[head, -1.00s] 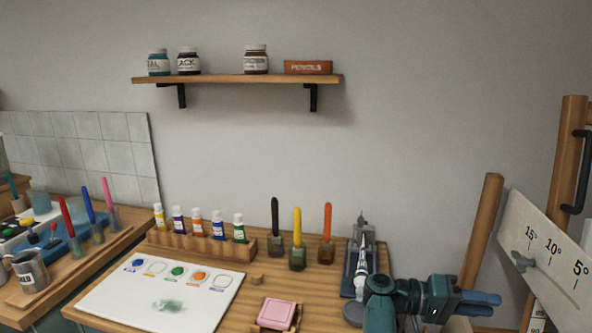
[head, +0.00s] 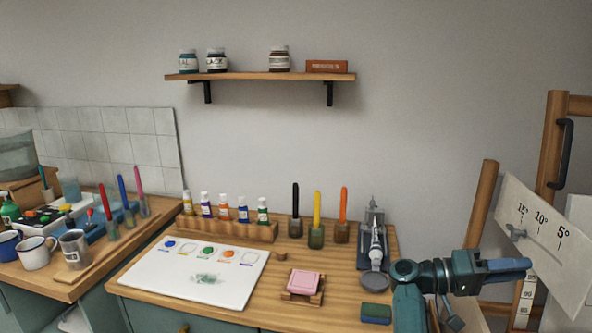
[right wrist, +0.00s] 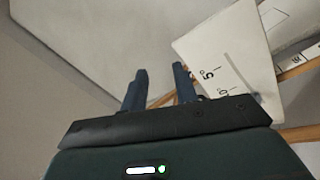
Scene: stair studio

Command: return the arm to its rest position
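My right arm comes up at the lower right in the head view, with its forearm and right gripper (head: 522,267) pointing right, past the table's right end. In the right wrist view the two dark fingers of the right gripper (right wrist: 158,85) stand apart with nothing between them. The white angle board (head: 548,240) is just beyond the fingers in the head view. It also shows behind the right finger in the right wrist view (right wrist: 225,50). I cannot tell the exact gap between them. My left gripper is not in view.
The wooden table (head: 330,285) holds a white palette sheet (head: 190,280), a paint tube rack (head: 225,229), several brush jars, a pink block (head: 305,282) and a green sponge (head: 376,312). A wooden easel post (head: 480,215) stands behind my right arm. A shelf (head: 260,77) hangs on the wall.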

